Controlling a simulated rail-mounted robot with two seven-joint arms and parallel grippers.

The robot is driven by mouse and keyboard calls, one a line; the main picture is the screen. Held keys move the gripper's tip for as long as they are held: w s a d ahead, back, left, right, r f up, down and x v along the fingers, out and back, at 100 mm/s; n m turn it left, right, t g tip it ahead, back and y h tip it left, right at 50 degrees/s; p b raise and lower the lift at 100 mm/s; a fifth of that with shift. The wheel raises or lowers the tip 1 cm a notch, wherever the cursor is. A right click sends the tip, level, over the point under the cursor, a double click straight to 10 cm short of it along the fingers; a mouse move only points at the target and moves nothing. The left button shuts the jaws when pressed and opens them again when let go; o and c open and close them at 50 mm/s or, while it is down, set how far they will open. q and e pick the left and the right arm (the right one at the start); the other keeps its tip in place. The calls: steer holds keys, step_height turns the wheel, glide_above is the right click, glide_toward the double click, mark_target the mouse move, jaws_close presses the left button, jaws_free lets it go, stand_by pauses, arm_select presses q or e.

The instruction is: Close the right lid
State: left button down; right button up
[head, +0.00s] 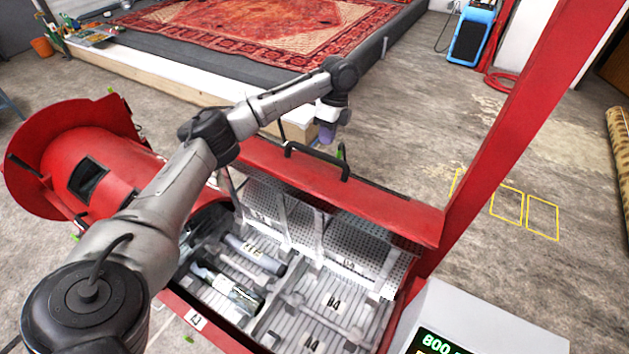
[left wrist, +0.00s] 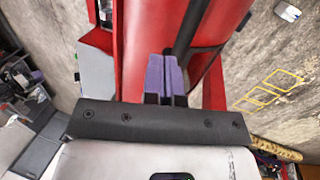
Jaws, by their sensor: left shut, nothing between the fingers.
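A red bin (head: 185,310) stands open in the head view, its slatted grey floor holding numbered compartments. A red lid (head: 395,212) with a black handle (head: 318,160) stands raised along the bin's far side, and its perforated inner face shows. The handle (left wrist: 187,30) also appears in the left wrist view, against a red surface (left wrist: 140,45). My left gripper (head: 326,133) has purple fingers, which are together and empty (left wrist: 165,75). It is just beyond the lid, near the handle; I cannot tell whether it touches. My right gripper is not in view.
A red flanged drum (head: 120,165) adjoins the bin's left side. A red post (head: 510,110) rises at its right, above a white scale box (head: 500,320). A dark platform with a red rug (head: 270,25) lies behind. The floor at right is mostly clear.

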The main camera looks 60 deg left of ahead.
arm_select(q)
steer(key=b, duration=0.2)
glide_toward(312, 185)
steer(key=shift+w+a+f+h, duration=0.15)
steer(key=shift+w+a+f, duration=0.2)
steer(key=shift+w+f, duration=0.2)
steer(key=shift+w+a+f+h, duration=0.15)
steer(key=shift+w+a+f, duration=0.3)
steer(key=shift+w, duration=0.1)
steer(key=p+x, duration=0.1)
steer(key=x, duration=0.3)
steer(key=shift+s+p, duration=0.2)
steer(key=shift+p, duration=0.15)
steer(key=shift+s+d+f+p, duration=0.2)
steer(key=shift+s+d+p, duration=0.15)
steer(key=shift+s, duration=0.2)
steer(key=shift+s+d+f+p, duration=0.15)
steer(key=shift+s+d+p, duration=0.15)
steer(key=shift+s, duration=0.3)
steer(key=shift+s+d+f, duration=0.2)
steer(key=shift+s+d, duration=0.15)
steer(key=shift+s, duration=0.2)
